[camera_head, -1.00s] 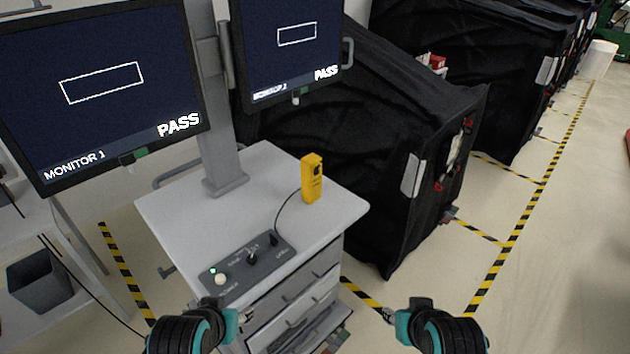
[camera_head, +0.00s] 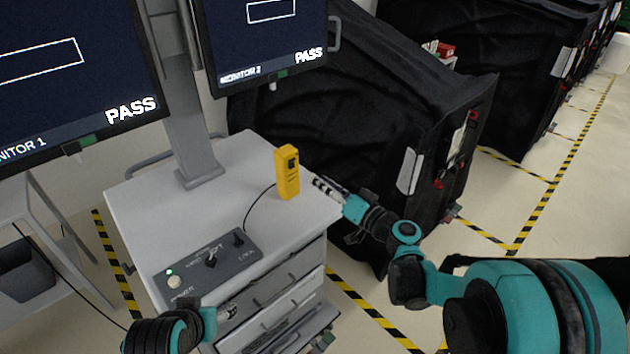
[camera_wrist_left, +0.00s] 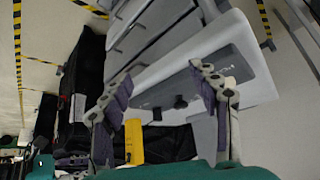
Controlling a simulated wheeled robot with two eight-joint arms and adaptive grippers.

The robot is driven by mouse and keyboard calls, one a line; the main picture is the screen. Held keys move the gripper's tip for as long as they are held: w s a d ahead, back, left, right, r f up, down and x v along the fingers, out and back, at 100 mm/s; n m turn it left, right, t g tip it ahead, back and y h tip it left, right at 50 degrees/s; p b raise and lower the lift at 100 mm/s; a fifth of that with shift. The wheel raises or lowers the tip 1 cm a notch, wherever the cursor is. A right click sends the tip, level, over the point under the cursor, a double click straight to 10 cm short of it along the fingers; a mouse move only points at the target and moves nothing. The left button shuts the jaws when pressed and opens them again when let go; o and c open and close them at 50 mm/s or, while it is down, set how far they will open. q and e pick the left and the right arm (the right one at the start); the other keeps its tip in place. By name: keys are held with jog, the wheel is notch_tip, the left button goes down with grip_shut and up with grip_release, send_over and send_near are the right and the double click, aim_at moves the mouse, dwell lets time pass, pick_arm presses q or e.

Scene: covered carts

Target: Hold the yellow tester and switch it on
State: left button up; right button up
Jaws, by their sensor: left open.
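The yellow tester (camera_head: 288,172) stands upright near the right edge of the grey cart top (camera_head: 140,208), with a dark cable running from it. In the left wrist view the tester (camera_wrist_left: 134,142) shows low, between the fingers but beyond them. My right gripper (camera_head: 323,186) is just right of the tester, with a small gap seeming to remain; its finger opening is unclear. My left gripper (camera_head: 230,312) is low at the cart's front, by the drawers; its fingers are apart and empty in the left wrist view (camera_wrist_left: 160,98).
A dark control box (camera_head: 222,262) with knobs and a lit green light lies at the cart top's front. Two monitors (camera_head: 75,75) reading PASS (camera_head: 262,45) hang above the cart. A black covered cart (camera_head: 350,140) stands close behind and right.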

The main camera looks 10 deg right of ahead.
pick_arm(q)
jog(key=n+t+h, duration=0.1)
jog(key=n+h, duration=1)
jog(key=n, duration=0.7)
send_near(279, 173)
jog(key=s+d+f, duration=0.3)
jog(key=s+d, duration=0.2)
jog(key=w+n+h, duration=0.1)
jog(key=w+n, duration=0.1)
jog(key=w+n+t+h, duration=0.1)
jog(key=w, duration=0.1)
jog(key=w+a+n+t, duration=0.1)
jog(key=w+n, duration=0.1)
jog(key=shift+w+f+n+h, duration=0.2)
jog(key=shift+f+n+h, duration=0.1)
jog(key=shift+h, duration=0.1)
jog(key=shift+w+a+n+h, duration=0.15)
jog(key=shift+w+n+h, duration=0.15)
jog(key=shift+w+n, duration=0.35)
jog(key=shift+w+d+f+t, duration=0.1)
jog(key=shift+w+d+t, duration=0.2)
jog(key=shift+d, duration=0.1)
jog(key=x, duration=0.6)
jog(key=shift+w+d, duration=0.15)
jog(key=shift+d, duration=0.15)
